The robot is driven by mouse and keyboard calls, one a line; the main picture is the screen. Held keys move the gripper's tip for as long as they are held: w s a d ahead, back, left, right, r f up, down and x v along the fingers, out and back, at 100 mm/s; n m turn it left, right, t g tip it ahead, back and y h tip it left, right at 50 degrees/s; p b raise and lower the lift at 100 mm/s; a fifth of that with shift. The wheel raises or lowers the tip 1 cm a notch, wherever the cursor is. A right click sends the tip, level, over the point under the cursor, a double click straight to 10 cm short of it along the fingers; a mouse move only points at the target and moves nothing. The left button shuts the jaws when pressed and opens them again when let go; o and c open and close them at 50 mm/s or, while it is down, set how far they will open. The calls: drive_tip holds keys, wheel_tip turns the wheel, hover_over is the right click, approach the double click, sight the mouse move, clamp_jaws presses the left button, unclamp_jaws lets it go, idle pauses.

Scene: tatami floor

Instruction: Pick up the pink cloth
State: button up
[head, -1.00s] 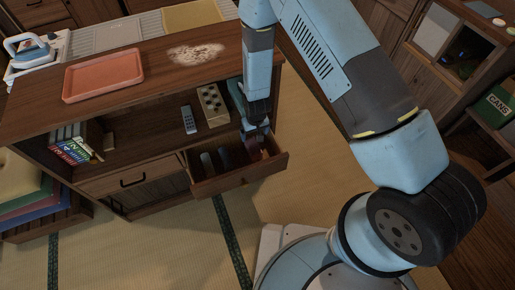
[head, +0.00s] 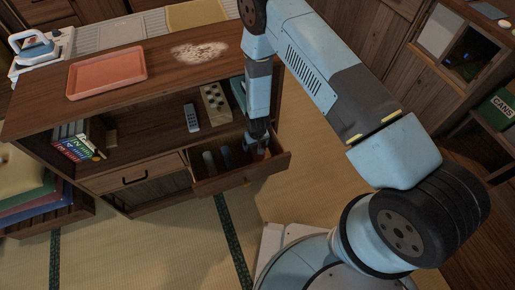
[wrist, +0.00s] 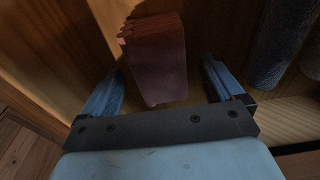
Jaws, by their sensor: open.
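The pink cloth (wrist: 155,60) looks dark reddish-brown in the shade. It is a folded, block-like bundle with a wavy end, standing in the open drawer (head: 240,178). In the wrist view it lies between the two fingers of my gripper (wrist: 163,72), with a gap on each side. My gripper is open and not closed on it. In the head view my gripper (head: 258,138) points down into the right part of the drawer, and the arm partly hides what is under it.
Dark rolled items (wrist: 268,45) lie in the drawer to the right of the cloth in the wrist view. The drawer's wooden walls are close around the gripper. Above, the cabinet shelf holds a remote (head: 192,118) and a dotted box (head: 215,103). An orange tray (head: 107,73) lies on top.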

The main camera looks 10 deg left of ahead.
drive_tip(key=shift+w+f, duration=0.1)
drive_tip(key=shift+f, duration=1)
drive_tip(key=shift+c, duration=0.2)
drive_tip(key=shift+a, duration=0.1)
drive_tip(key=c, duration=1)
drive_tip(key=shift+r, duration=0.65)
drive_tip(key=s+d, duration=0.1)
drive_tip(key=s, duration=0.1)
drive_tip(key=s+d, duration=0.1)
drive_tip(key=shift+s+d, duration=0.2)
drive_tip(key=shift+s, duration=0.2)
wheel_tip(320, 180, up, 14)
drive_tip(key=shift+w+a, duration=0.15)
drive_tip(key=shift+w, duration=0.05)
